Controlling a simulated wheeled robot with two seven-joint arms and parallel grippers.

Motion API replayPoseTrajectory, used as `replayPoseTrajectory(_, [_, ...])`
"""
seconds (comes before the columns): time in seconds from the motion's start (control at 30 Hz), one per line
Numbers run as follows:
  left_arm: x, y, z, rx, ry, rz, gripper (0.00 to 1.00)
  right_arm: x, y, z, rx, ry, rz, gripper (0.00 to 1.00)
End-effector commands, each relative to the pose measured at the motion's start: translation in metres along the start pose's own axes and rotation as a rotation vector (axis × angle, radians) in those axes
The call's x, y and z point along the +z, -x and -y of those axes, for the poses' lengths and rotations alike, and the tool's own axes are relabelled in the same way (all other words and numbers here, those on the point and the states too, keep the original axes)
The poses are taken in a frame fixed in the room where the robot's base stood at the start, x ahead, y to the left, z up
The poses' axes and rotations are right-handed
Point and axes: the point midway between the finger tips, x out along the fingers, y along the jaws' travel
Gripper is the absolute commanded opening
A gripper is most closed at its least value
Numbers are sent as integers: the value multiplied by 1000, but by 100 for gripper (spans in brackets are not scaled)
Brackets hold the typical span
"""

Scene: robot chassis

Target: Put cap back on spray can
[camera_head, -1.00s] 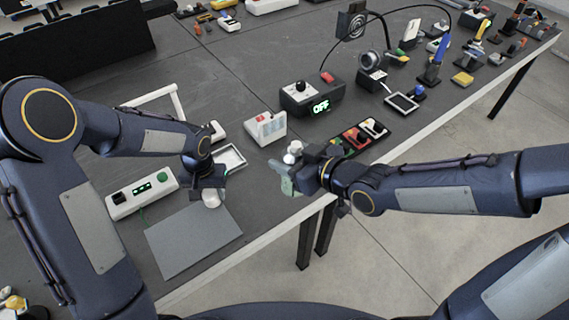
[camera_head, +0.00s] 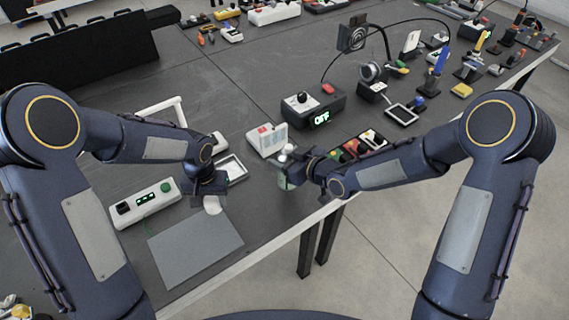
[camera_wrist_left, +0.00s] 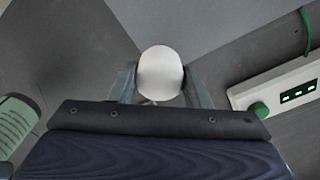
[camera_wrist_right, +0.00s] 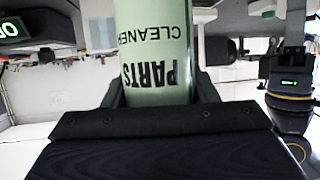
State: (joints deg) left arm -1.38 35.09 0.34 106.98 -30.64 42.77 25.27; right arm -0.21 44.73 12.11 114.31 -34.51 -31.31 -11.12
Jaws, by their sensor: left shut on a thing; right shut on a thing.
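The spray can (camera_wrist_right: 158,50) is pale green with black "PARTS CLEANER" lettering. My right gripper (camera_head: 298,172) is shut around its body. In the head view the can (camera_head: 284,181) looks roughly upright near the table's front edge; whether its base touches the table I cannot tell. My left gripper (camera_head: 210,188) is shut on the white rounded cap (camera_wrist_left: 160,74), which sits between its two fingers. In the head view the cap (camera_head: 213,205) is near the grey mat, left of and apart from the can. Part of the can (camera_wrist_left: 14,124) shows at the left wrist view's left edge.
The grey mat (camera_head: 195,248) lies at the front left, with a white box with a green display (camera_head: 146,203) behind it. A white tray (camera_head: 232,168), a white block (camera_head: 268,140) and a black "OFF" device (camera_head: 314,107) stand behind the grippers.

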Motion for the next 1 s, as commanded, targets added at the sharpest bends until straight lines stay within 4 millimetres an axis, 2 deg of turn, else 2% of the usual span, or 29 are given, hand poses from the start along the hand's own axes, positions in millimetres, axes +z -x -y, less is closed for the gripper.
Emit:
replayPoseTrajectory(0.2, [0, 11, 0, 0, 0, 0, 22, 24, -14, -2, -1, -3, 4, 12])
replayPoseTrajectory(0.3, [0, 12, 0, 0, 0, 0, 22, 30, -16, -3, 0, 0, 0, 12])
replayPoseTrajectory(0.73, [0, 4, 0, 0, 0, 0, 22, 35, -18, -3, 0, 1, -1, 12])
replayPoseTrajectory(0.77, [0, 6, 0, 0, 0, 0, 22, 34, -18, -2, 0, 0, 1, 57])
replayPoseTrajectory(0.9, [0, 7, 0, 0, 0, 0, 22, 34, -17, -2, 0, 0, 1, 75])
replayPoseTrajectory(1.0, [0, 7, 0, 0, 0, 0, 22, 34, -17, -2, 0, 0, 1, 75])
